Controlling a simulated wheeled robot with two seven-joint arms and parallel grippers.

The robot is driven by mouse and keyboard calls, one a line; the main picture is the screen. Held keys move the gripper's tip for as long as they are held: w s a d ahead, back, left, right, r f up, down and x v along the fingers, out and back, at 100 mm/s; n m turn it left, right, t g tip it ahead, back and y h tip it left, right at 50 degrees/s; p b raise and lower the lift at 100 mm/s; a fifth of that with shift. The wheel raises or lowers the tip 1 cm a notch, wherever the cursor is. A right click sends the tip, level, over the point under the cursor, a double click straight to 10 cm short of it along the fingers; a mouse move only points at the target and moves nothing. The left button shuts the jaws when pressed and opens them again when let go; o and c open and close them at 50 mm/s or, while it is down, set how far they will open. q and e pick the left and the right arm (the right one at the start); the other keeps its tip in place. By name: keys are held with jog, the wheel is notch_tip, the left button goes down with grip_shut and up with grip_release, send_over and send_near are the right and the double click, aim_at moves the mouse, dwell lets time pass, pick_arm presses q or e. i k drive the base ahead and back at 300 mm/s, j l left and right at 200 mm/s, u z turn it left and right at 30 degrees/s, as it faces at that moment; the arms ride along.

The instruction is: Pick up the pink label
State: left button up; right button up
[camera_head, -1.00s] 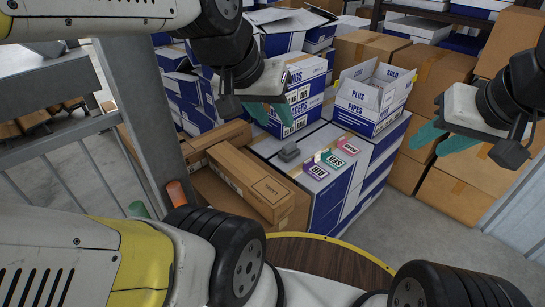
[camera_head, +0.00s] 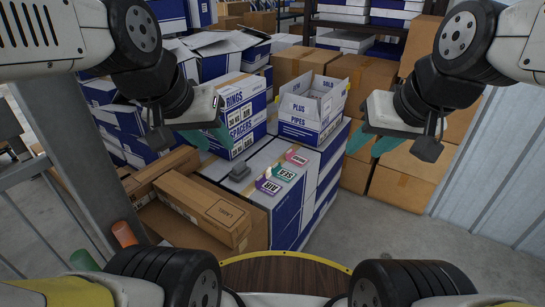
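The pink label (camera_head: 297,158) lies on top of the white and blue box stack in the middle. It is the farthest of three small labels in a row. The green SEA label (camera_head: 286,173) is beside it, and the purple AIR label (camera_head: 268,186) is nearest to me. My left gripper (camera_head: 208,138) is above and left of the labels, its teal fingers apart and empty. My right gripper (camera_head: 373,145) is to the right of the labels, in the air, its teal fingers apart and empty.
A small grey block (camera_head: 240,173) sits left of the labels. An open white box marked PLUS PIPES (camera_head: 309,110) stands behind them. Spacer boxes (camera_head: 241,120) rise at the back left. A long brown carton (camera_head: 203,208) lies at the left front. Grey floor is clear at right.

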aim_at(291, 156)
jog(key=i+l+u, duration=0.1)
jog(key=u, duration=0.6)
jog(key=i+l+u, duration=0.2)
jog(key=l, duration=0.2)
jog(key=i+l+u, duration=0.2)
jog(key=l, duration=0.2)
jog(key=l+u, duration=0.2)
jog(key=l, duration=0.55)
jog(key=i+l, duration=0.15)
jog(key=l, duration=0.2)
